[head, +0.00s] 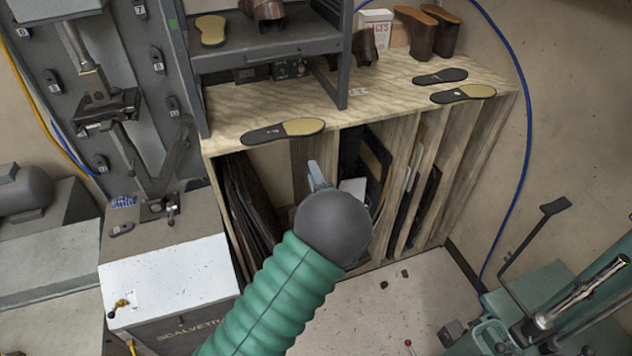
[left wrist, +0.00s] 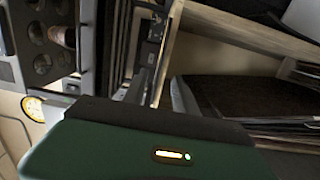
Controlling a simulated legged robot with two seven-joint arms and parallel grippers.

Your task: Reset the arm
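My left arm comes in from the bottom of the head view, with a green ribbed sleeve and a dark round wrist. Beyond the wrist, a small grey part of my left gripper (head: 318,176) shows in front of the wooden shelf unit (head: 385,82). The wrist hides most of the gripper, so its opening cannot be told. I see nothing held. In the left wrist view, a dark green housing with a small lit strip fills the lower part. My right gripper is in neither view.
A white-topped cabinet (head: 168,281) is left of my arm. A green machine (head: 540,305) stands at lower right. Some floor between is clear.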

